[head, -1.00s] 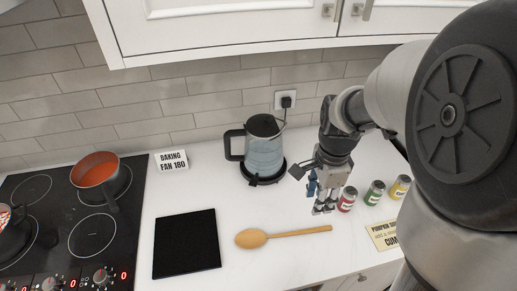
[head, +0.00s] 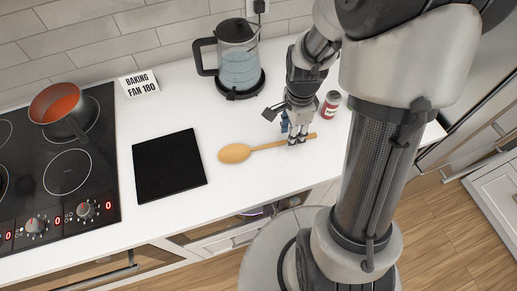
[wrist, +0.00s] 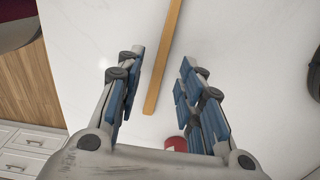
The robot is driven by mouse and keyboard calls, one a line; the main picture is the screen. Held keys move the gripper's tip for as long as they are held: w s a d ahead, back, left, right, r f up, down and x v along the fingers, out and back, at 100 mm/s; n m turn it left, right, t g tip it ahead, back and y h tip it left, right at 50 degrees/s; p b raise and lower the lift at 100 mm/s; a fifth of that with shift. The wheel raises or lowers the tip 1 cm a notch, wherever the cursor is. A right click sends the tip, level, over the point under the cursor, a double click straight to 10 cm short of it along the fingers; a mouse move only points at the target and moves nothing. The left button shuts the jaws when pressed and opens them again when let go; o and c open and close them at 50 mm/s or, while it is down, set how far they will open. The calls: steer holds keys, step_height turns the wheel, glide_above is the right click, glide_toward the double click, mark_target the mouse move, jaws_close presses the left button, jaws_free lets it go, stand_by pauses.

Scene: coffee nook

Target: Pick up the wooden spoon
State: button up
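The wooden spoon (head: 236,153) lies flat on the white counter, its bowl to the left and its handle pointing right. My gripper (head: 297,139) is over the handle's right end in the head view. In the wrist view my gripper (wrist: 160,85) is open, with blue-padded fingers spread apart. The spoon handle (wrist: 163,60) runs between the two fingers there, with white counter showing on both sides of it. The spoon's bowl is outside the wrist view. I cannot tell exactly how high the fingertips are above the counter.
A red-labelled jar (head: 331,104) stands just right of my gripper. A glass kettle (head: 240,68) stands behind. A black square mat (head: 169,166) lies left of the spoon. A stove with an orange-filled pan (head: 58,103) is at far left. The counter's front edge is near the spoon.

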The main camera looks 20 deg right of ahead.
steer(key=shift+f, duration=0.95)
steer(key=shift+r, duration=0.1)
jaws_close()
